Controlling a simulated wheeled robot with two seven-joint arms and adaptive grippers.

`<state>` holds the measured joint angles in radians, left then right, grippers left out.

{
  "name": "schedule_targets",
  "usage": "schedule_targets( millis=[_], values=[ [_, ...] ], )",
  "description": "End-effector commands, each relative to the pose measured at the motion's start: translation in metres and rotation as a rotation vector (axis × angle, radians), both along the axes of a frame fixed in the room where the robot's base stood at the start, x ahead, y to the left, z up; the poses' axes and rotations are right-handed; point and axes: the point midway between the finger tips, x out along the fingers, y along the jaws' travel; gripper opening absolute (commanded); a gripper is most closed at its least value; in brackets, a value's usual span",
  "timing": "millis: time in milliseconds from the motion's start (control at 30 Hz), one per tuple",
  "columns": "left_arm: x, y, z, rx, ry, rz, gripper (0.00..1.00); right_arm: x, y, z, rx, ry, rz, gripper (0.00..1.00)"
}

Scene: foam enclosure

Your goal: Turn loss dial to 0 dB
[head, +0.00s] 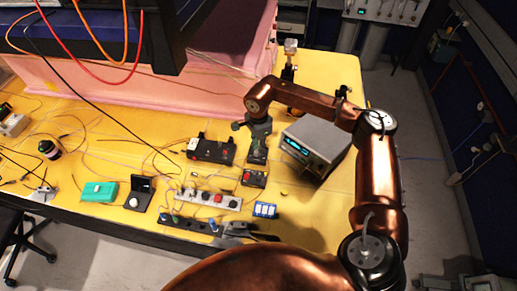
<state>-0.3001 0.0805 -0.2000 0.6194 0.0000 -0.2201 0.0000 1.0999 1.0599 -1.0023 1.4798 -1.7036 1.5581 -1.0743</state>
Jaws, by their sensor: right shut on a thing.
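My right arm reaches in from the right over the silver instrument. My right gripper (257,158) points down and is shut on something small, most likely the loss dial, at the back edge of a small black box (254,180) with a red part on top. The gripper covers what it holds, so the dial's mark and the dB scale cannot be read.
A silver instrument (318,142) with a lit display stands right of the gripper. A black box with knobs (212,149) is at left. A power strip (209,198), teal box (99,192) and loose cables cover the yellow table (325,215). Pink foam walls (110,92) rise behind.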

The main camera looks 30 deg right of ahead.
Motion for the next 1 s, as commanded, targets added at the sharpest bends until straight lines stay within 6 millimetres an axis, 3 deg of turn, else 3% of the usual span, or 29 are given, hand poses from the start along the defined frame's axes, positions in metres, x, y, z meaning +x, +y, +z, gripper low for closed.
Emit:
schedule_targets(
  millis=[267, 300, 533, 833, 1000],
  values=[
    [0.0, -0.001, 0.0, -0.001, 0.0, 0.0, 0.0, -0.001, 0.0, -0.001, 0.0, 0.003, 0.002, 0.0],
    [0.0, -0.001, 0.0, -0.001, 0.0, 0.0, 0.0, -0.001, 0.0, -0.001, 0.0, 0.003, 0.002, 0.21],
    [0.0, -0.001, 0.0, -0.001, 0.0, 0.0, 0.0, -0.001, 0.0, -0.001, 0.0, 0.002, 0.001, 0.37],
    [-0.001, 0.0, 0.0, 0.0, 0.0, 0.001, 0.0, 0.0, 0.0, 0.001, 0.0, 0.0, 0.0, 0.37],
    [0.0, 0.0, 0.0, 0.0, 0.0, 0.001, 0.0, 0.0, 0.0, 0.019, -0.001, -0.001, -0.001, 0.37]
  ],
)
